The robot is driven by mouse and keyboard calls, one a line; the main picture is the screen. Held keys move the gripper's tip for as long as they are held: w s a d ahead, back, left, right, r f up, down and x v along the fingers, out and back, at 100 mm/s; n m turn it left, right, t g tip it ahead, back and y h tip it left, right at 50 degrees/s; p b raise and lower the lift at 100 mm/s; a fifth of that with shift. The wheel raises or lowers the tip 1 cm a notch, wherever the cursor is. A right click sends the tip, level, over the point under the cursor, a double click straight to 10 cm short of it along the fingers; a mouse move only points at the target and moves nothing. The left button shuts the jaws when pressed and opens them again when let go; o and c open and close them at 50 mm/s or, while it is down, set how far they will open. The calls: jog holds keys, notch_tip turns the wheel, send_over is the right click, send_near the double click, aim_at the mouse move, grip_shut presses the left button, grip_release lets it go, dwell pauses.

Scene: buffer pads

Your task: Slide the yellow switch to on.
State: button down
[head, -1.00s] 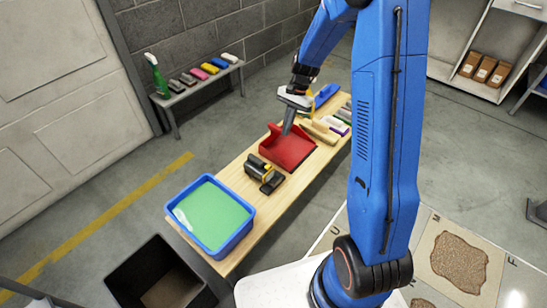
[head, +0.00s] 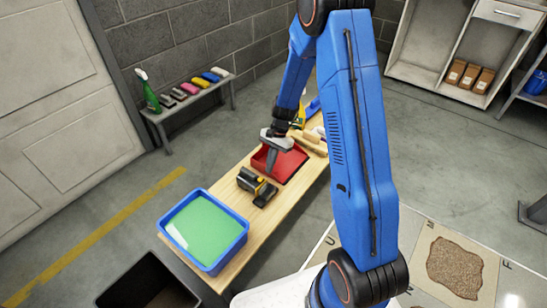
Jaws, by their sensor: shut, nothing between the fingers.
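A black device (head: 246,180) with a small yellow part (head: 261,181), which looks like the switch, lies on the wooden bench (head: 238,261). The switch is too small to tell its position. My gripper (head: 270,168) points down over the left part of the red dustpan (head: 290,165), behind and slightly right of the device. Its fingers are shut and hold nothing. It is apart from the yellow switch. Whether its tips touch the dustpan is unclear.
A blue tub (head: 246,238) with green liquid stands at the bench's near end. Brushes (head: 310,140) lie behind the dustpan, partly hidden by my arm. A black bin (head: 118,284) stands on the floor. A side bench (head: 166,117) holds a green spray bottle (head: 148,92) and several pads.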

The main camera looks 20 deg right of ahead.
aim_at(260, 179)
jog(key=shift+s+a+r, duration=0.1)
jog(key=shift+s+a, duration=0.25)
jog(key=shift+a, duration=0.2)
jog(key=shift+s+a, duration=0.35)
jog(key=shift+a, duration=0.2)
